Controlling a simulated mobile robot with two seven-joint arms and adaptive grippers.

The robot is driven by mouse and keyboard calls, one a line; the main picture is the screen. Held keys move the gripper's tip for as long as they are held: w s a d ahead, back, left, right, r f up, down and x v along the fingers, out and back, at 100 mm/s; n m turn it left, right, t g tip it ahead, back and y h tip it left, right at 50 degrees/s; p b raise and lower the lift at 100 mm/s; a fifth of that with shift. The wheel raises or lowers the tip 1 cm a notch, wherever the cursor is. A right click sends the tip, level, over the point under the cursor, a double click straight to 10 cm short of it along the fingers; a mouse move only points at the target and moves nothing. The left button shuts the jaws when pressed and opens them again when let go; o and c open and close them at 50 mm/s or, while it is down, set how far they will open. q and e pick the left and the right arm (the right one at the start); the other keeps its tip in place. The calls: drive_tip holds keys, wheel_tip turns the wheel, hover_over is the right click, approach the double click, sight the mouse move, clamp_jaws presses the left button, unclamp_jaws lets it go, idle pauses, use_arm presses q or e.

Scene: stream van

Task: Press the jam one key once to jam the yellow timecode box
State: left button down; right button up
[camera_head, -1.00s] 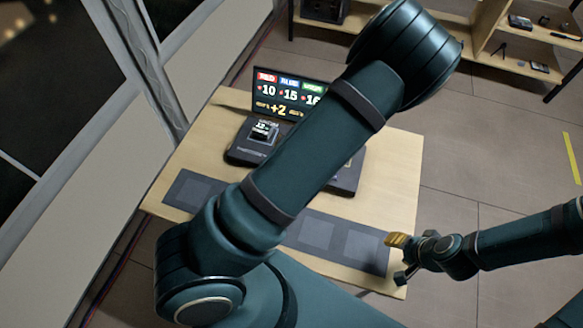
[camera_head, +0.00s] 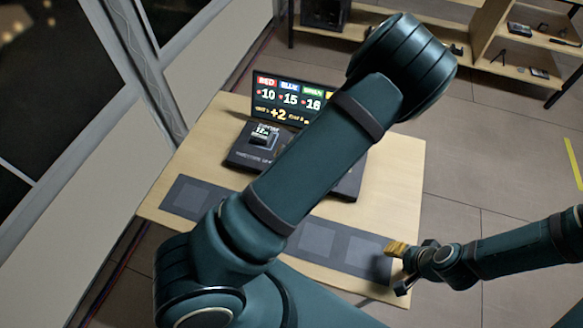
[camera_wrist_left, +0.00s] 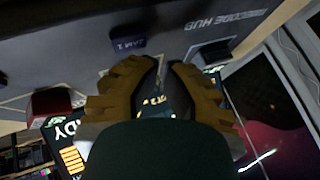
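The jam one key (camera_wrist_left: 127,43) is a small dark blue block marked JAM 1, in the left wrist view at the upper middle. It stands on the dark timecode hub (camera_wrist_left: 190,14), which also shows on the table in the head view (camera_head: 243,158), partly behind my arm. My left gripper (camera_wrist_left: 164,64) has its yellow-brown fingers close together, tips near the key with nothing seen between them; contact cannot be told. In the head view my own arm hides it. My right gripper (camera_head: 402,267) is open and empty at the table's front right corner. I cannot make out the yellow timecode box.
A scoreboard screen (camera_head: 290,98) stands behind the hub. A small box (camera_head: 262,137) sits on the hub. A dark mat (camera_head: 185,197) with square pads runs along the table's (camera_head: 395,190) front. The left wrist view shows a red block (camera_wrist_left: 50,104) and another dark block (camera_wrist_left: 210,54).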

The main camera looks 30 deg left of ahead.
use_arm(q)
drive_tip(key=shift+f, duration=0.1)
use_arm(e)
drive_tip(key=shift+f, duration=0.1)
idle(0.6)
use_arm(q)
drive_tip(key=shift+f+b, duration=0.3)
drive_tip(key=shift+f, duration=0.05)
use_arm(e)
drive_tip(key=shift+f, duration=0.25)
use_arm(q)
drive_tip(key=shift+f+b, duration=0.3)
drive_tip(key=shift+f, duration=0.1)
use_arm(e)
drive_tip(key=shift+f, duration=0.25)
use_arm(q)
drive_tip(key=shift+r, duration=0.15)
use_arm(e)
drive_tip(key=shift+r, duration=0.1)
use_arm(q)
drive_tip(key=shift+r+p, duration=0.7)
drive_tip(key=shift+p, duration=0.05)
use_arm(e)
drive_tip(key=shift+r, duration=0.65)
use_arm(q)
wheel_tip(320, 180, up, 5)
drive_tip(key=p, duration=0.4)
use_arm(e)
wheel_tip(320, 180, up, 4)
drive_tip(key=shift+r, duration=0.25)
